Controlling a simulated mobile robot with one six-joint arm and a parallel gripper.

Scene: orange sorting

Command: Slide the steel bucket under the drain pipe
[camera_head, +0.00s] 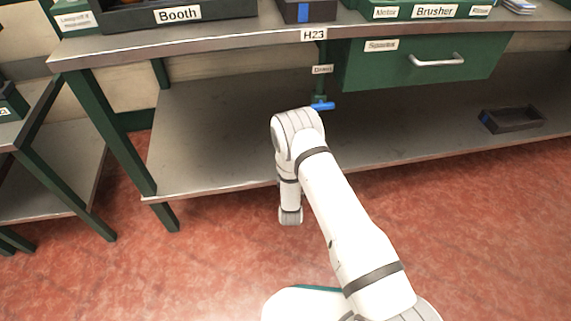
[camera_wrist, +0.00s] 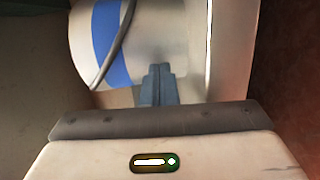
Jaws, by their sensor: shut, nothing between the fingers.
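The drain pipe (camera_head: 321,88) hangs under the bench top below a small "Drain" label, with a blue handle at its lower end. No bucket shows in the head view; my arm covers part of the lower shelf. In the wrist view a pale rounded body (camera_wrist: 172,45) with a blue band and a thin grey curved wire is close beyond my fingers; it looks like the steel bucket, partly cut off by the frame. My gripper (camera_wrist: 158,72) is shut with its fingertips together and empty. I cannot tell whether they touch this body. The head view does not show my fingers.
The lower shelf (camera_head: 215,130) is bare left of my arm. A dark tray (camera_head: 512,119) lies on it at the right. A green drawer (camera_head: 420,62) hangs right of the pipe. A bench leg (camera_head: 110,130) stands at the left. Red floor (camera_head: 200,260) lies open in front.

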